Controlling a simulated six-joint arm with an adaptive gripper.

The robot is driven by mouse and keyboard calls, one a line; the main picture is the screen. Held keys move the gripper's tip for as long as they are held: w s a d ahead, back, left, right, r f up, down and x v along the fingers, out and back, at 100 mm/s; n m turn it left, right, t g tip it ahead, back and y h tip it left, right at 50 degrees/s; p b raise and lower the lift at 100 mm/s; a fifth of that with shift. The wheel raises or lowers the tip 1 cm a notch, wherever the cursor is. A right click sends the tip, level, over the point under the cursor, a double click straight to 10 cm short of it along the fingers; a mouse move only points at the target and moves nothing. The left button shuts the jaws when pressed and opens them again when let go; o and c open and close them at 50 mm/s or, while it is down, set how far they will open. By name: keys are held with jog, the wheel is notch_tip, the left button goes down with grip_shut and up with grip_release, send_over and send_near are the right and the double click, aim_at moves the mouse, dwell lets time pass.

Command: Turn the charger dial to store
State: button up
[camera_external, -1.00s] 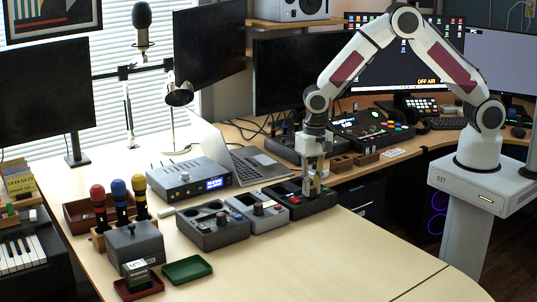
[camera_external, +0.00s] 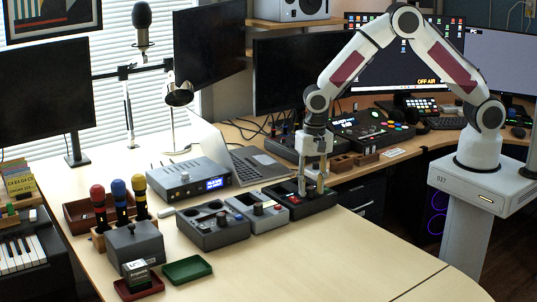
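My gripper (camera_external: 311,190) points straight down over a black box with red parts (camera_external: 328,201), at the right end of the row of devices. Its two fingers show apart, with a gap between the tips, low at the box's top face. No held thing shows between them. A dial under the fingers is too small or hidden to make out, and I cannot tell whether the tips touch the box. Left of it is a light grey box with a red-topped knob (camera_external: 258,209). No "store" marking is readable.
A dark grey box with round slots (camera_external: 212,226) stands further left. A grey unit with a blue display (camera_external: 190,181) and a laptop (camera_external: 250,165) stand behind. A red tray (camera_external: 139,287) and a green tray (camera_external: 187,270) lie in front. The right front tabletop is clear.

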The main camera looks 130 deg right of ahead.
aim_at(312, 187)
dwell(0.4)
notch_tip(312, 187, up, 12)
jog(key=shift+s, duration=0.15)
dwell(0.6)
jog(key=shift+n, duration=0.3)
dwell(0.4)
jog(key=s+a+r+n+t, duration=0.1)
jog(key=s+a+r+n, duration=0.4)
jog(key=a, duration=0.5)
jog(key=s+a+r+n+t, duration=0.2)
jog(key=s+a+r+n, duration=0.4)
jog(key=s+a+n, duration=0.2)
jog(key=s+a+r+n+t, duration=0.2)
jog(key=s+a+r+n, duration=0.4)
jog(key=s+a, duration=0.3)
jog(key=shift+s+a+n, duration=0.35)
jog(key=shift+a+n, duration=0.35)
jog(key=shift+a, duration=0.7)
